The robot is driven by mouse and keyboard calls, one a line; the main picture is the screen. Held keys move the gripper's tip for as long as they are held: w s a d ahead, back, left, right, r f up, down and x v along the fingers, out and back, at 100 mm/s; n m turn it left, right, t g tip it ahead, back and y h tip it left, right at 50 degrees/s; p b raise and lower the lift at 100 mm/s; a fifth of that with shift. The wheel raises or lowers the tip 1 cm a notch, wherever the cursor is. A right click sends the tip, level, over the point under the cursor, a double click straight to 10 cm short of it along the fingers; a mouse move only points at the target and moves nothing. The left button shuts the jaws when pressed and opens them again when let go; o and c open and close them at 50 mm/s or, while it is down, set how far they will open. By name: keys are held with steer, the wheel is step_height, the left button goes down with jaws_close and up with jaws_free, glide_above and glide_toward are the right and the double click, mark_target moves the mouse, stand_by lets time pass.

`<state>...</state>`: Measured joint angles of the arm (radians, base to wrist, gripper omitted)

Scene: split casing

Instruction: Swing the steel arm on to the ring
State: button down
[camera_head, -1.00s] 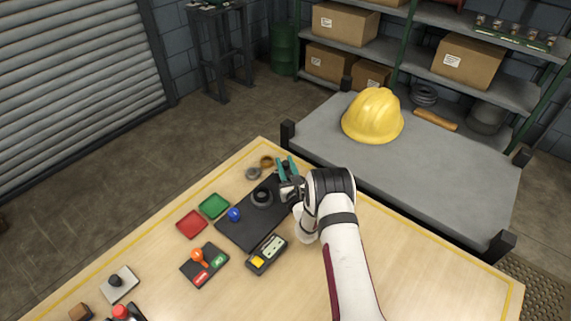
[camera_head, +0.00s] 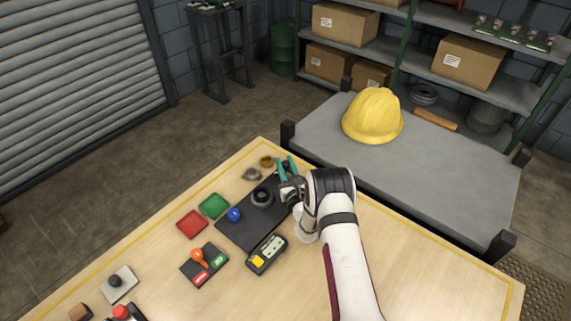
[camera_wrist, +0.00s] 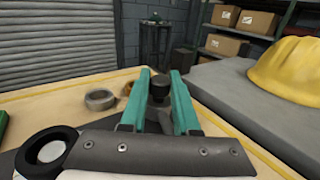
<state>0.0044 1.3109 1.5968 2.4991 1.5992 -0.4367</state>
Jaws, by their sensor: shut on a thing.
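My gripper (camera_head: 288,168) has teal fingers and is over the far right end of a dark base plate (camera_head: 240,232). In the wrist view, its fingers (camera_wrist: 162,95) stand on either side of a black knob (camera_wrist: 160,85) and are shut on it. Grey metal shows below the knob between the fingers; the rest of the steel arm I cannot make out clearly. A thick black ring (camera_head: 262,197) sits on the plate, left of the gripper. It also shows at the lower left of the wrist view (camera_wrist: 29,153), partly covered by a dark bolted bar.
A blue ball-like knob (camera_head: 234,214) is on the plate's left side. A meter (camera_head: 267,254) lies in front. Red (camera_head: 191,224) and green (camera_head: 213,206) trays lie left. A grey roll (camera_head: 252,174) and a brown ring (camera_head: 267,161) lie behind. The table's right side is bare.

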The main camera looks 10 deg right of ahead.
stand_by(0.4)
steer(key=n+g+y, duration=0.1)
steer(key=y, duration=0.1)
steer(key=s+a+n+g+y, duration=0.1)
steer(key=n+y, duration=0.1)
steer(key=a+n+y, duration=0.1)
steer(key=n+y, duration=0.1)
steer(key=y, duration=0.1)
steer(key=shift+s+g, duration=0.35)
steer(key=shift+g, duration=0.05)
steer(key=shift+s+a+n+g+y, duration=0.2)
steer(key=shift+s+n+g+y, duration=0.15)
steer(key=shift+n+g+y, duration=0.4)
steer(key=shift+s+a+n+g+y, duration=0.2)
steer(key=shift+s+n+g+y, duration=0.15)
steer(key=shift+n+g+y, duration=0.4)
steer(key=shift+s+a+n+g+y, duration=0.2)
steer(key=shift+s+n+g+y, duration=0.25)
steer(key=shift+g+y, duration=0.35)
steer(key=c, duration=0.6)
jaws_free()
steer(key=shift+c, duration=0.2)
steer(key=v, duration=1.5)
steer(key=shift+s+d+f, duration=0.1)
steer(key=shift+d+f, duration=0.05)
steer(key=shift+d, duration=0.2)
